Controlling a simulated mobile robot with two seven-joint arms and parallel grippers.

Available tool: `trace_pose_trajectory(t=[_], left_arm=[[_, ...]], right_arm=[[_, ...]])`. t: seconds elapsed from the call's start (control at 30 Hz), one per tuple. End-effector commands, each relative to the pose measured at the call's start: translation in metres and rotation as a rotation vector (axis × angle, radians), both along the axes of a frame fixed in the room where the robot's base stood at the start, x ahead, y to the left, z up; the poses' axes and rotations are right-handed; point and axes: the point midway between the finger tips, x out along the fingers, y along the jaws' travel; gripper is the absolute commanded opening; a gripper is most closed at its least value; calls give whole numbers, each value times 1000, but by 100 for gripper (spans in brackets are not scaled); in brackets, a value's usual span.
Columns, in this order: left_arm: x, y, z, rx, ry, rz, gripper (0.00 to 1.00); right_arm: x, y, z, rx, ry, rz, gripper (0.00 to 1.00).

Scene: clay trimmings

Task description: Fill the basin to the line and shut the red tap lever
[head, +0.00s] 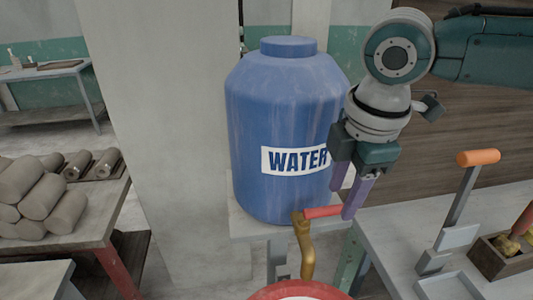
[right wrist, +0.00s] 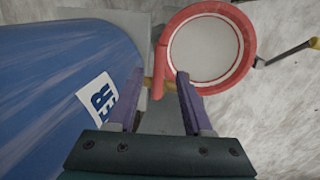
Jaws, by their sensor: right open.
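The red tap lever (head: 322,212) sits on a brass tap (head: 304,246) at the foot of the blue water barrel (head: 280,110). The lever points right in the head view. My right gripper (head: 350,198) is open, its purple fingers at the lever's free end. In the right wrist view the lever (right wrist: 158,60) shows between and beyond the open fingers (right wrist: 159,78); contact cannot be told. The red-rimmed basin (right wrist: 249,45) is below the tap, with a pale inside; its rim also shows in the head view (head: 268,289). The water level is unclear. My left gripper is out of view.
The barrel stands on a pale stand (head: 245,229). At right, a bench (head: 395,235) holds an orange-handled lever device (head: 460,205) and a wooden box (head: 490,262). At left, a table (head: 100,222) carries several clay rolls (head: 45,195).

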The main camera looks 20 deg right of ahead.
Motion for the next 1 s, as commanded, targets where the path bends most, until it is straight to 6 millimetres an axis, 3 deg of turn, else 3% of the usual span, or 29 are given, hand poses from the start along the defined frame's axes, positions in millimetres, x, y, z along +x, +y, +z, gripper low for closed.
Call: trace_pose_trajectory(t=[0.2, 0.5, 0.93, 1.0], left_arm=[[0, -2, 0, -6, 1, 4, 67], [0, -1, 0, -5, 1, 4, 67], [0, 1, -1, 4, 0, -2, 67], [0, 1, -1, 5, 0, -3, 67]], right_arm=[[4, 0, -21, 1, 0, 0, 51], [5, -1, -24, 1, -1, 1, 50], [5, -1, -23, 1, -1, 1, 1], [5, -1, -23, 1, -1, 1, 0]])
